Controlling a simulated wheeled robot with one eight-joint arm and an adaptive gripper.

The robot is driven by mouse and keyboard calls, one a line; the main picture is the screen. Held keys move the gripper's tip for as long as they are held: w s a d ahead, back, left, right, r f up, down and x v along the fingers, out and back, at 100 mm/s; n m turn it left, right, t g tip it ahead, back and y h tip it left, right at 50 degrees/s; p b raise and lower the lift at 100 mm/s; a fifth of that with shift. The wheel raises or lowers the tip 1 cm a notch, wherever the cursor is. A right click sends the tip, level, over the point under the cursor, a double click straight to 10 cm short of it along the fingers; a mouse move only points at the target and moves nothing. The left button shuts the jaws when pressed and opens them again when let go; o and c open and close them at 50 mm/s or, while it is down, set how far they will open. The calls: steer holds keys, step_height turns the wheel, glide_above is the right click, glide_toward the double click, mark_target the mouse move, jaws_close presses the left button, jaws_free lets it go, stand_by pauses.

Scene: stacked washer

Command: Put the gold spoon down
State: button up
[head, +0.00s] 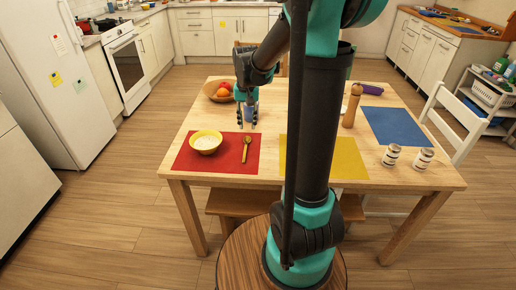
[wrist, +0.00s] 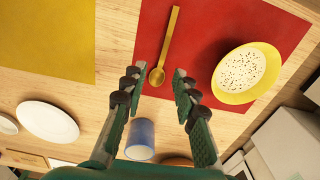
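The gold spoon (head: 246,149) lies on the red placemat (head: 223,167), to the right of a yellow bowl (head: 206,142) with pale, speckled contents. In the wrist view the spoon (wrist: 168,45) lies flat on the red mat, its bowl end nearest my gripper. My gripper (wrist: 153,80) is open, with nothing between its fingers, and the spoon's bowl end shows between and just beyond the fingertips. In the head view my gripper (head: 246,120) hangs above the table, just behind the red mat. The spoon is apart from the fingers.
A blue cup (head: 249,113) stands by my gripper; a fruit bowl (head: 219,92) is behind it. The wooden table also holds a yellow mat (head: 338,158), a blue mat (head: 396,126), a pepper mill (head: 352,105) and two shakers (head: 391,155). Bare wood lies left of the red mat.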

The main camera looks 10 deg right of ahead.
steer(key=s+d+f+n+t, duration=0.1)
steer(key=s+f+t, duration=0.1)
steer(key=s, duration=0.8)
steer(key=s+d+f+n+t, duration=0.1)
steer(key=s+f+n, duration=0.1)
steer(key=s+f, duration=0.3)
steer(key=s, duration=0.4)
steer(key=shift+s+d+f+t, duration=0.15)
steer(key=shift+s+d+t, duration=0.2)
steer(key=shift+d+t, duration=0.05)
